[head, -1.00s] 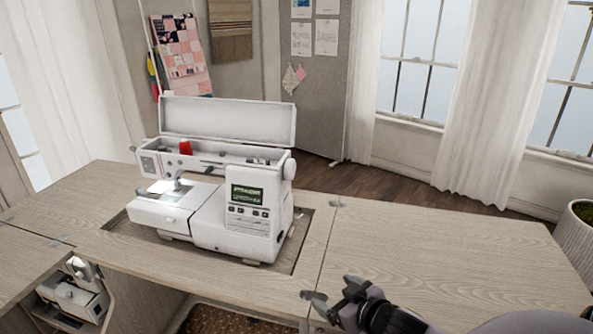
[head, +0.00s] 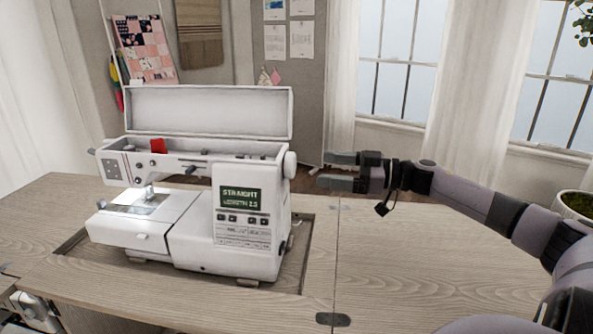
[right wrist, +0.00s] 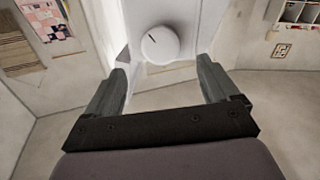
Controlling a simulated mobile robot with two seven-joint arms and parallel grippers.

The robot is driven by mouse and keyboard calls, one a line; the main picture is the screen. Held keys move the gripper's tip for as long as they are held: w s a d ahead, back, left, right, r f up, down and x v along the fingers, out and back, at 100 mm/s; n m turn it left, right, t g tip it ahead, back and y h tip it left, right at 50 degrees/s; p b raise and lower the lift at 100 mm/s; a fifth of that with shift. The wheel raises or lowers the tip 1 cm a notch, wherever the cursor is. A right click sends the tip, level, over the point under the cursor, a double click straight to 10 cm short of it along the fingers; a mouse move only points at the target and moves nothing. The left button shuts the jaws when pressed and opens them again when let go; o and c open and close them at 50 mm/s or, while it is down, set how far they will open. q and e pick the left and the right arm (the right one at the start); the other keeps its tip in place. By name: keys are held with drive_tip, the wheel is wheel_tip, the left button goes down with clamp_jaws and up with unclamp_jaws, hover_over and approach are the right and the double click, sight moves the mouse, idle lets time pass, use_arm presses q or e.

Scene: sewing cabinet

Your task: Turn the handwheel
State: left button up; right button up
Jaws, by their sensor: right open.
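The white sewing machine (head: 230,200) sits in the recess of the wooden cabinet top, with its lid raised. Its screen reads "STRAIGHT LENGTH 2.5". The handwheel (head: 291,166) is a white knob on the machine's right side. In the right wrist view the handwheel (right wrist: 160,44) shows face-on, round with a dark line mark, beyond the fingertips and between them. My right gripper (head: 328,171) is open and empty, just right of the handwheel and apart from it; its two fingers (right wrist: 165,82) also show in the right wrist view. My left gripper is not in view.
The cabinet top (head: 420,260) is clear to the right of the machine. A potted plant (head: 577,207) stands at the far right edge. The raised lid (head: 207,110) stands behind the machine's top. Windows and curtains are behind.

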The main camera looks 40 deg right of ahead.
sight(295, 166)
drive_tip(key=shift+x, duration=3.45)
drive_tip(key=shift+f, duration=0.1)
drive_tip(key=c, duration=1.1)
